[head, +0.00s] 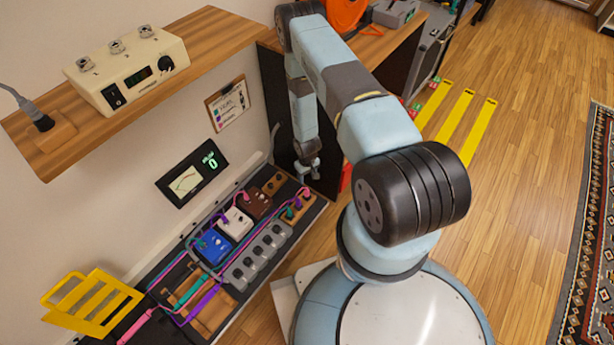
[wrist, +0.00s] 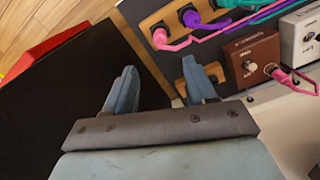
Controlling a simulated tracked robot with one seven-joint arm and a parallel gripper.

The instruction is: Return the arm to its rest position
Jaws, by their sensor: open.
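My gripper (head: 307,174) hangs pointing down at the far right end of the pedal shelf (head: 240,311), close to the wall. In the wrist view my gripper (wrist: 160,90) has its two grey-blue fingers spread apart with nothing between them. Behind the fingers are a black panel (wrist: 70,105) and the end of the shelf, with a small wooden block (wrist: 212,72) by the right finger. In the head view my arm reaches from my base up and away, then bends down to the gripper. I cannot tell whether the right finger touches the block.
The shelf holds a blue pedal (head: 213,246), a white pedal (head: 235,223), a brown pedal (head: 258,203) and coloured cables. A wooden wall shelf (head: 205,45) with a cream amp unit (head: 127,70) is above. A yellow rack (head: 92,303) is at lower left. Open floor (head: 530,120) lies right.

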